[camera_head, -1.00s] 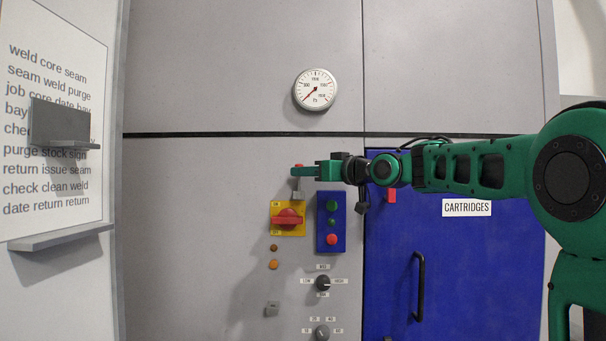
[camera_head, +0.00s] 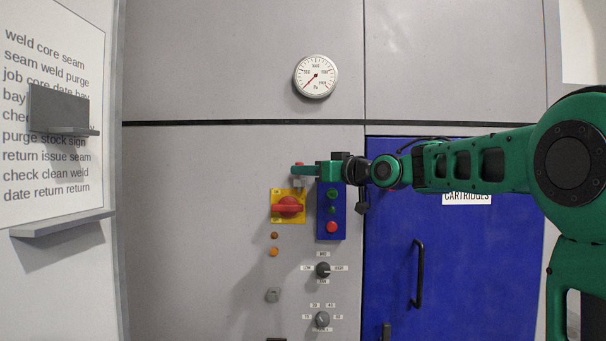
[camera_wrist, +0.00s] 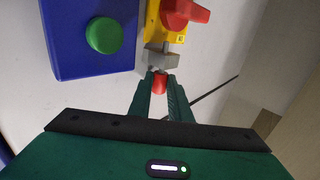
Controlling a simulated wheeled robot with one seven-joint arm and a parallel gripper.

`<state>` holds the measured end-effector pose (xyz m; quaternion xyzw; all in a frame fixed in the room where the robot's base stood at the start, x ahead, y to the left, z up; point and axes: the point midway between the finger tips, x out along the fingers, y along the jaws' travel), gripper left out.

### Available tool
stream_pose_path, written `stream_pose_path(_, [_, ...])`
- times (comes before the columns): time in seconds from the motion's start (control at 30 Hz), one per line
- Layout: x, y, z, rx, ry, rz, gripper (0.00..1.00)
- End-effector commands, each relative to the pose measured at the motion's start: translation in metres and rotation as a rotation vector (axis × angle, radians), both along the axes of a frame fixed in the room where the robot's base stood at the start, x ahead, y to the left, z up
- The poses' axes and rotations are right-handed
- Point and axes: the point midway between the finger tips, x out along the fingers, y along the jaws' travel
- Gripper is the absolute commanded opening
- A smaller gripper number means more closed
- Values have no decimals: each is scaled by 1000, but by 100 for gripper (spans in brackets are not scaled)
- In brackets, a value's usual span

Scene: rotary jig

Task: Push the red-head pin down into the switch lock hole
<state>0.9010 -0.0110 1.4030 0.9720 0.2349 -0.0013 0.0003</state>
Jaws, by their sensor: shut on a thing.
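My gripper (camera_head: 300,170) is shut on the red-head pin (camera_head: 299,164), which is upright with its red head between the fingers. In the wrist view, the fingertips (camera_wrist: 160,84) close around the red head (camera_wrist: 159,83). A short grey bit of shaft shows between the head and the grey lock block (camera_wrist: 162,57). The block (camera_head: 298,183) is just below the gripper, at the top of the yellow switch plate (camera_head: 277,213) with its red rotary handle (camera_head: 289,206). The hole is hidden; I cannot tell whether the pin tip is in it.
A blue button box (camera_head: 323,225) with green and red buttons stands close right of the switch. A gauge (camera_head: 316,76) is above. A blue cartridges door (camera_head: 460,265) lies behind my arm. The grey panel left of the switch is clear.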

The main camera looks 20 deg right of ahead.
Motion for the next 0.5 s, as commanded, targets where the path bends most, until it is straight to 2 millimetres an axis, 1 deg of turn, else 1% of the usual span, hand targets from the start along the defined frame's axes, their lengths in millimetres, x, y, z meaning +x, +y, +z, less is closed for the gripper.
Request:
stream_pose_path(0.3, [0,0,0,0,0,0,0])
stream_pose_path(0.33, [0,0,0,0,0,0,20])
stream_pose_path(0.37, [0,0,0,0,0,0,27])
stream_pose_path(0.4, [0,0,0,0,0,0,36])
stream_pose_path(0.43, [0,0,-1,0,0,0,39])
stream_pose_path(0.5, [0,-1,0,0,-1,-1,39])
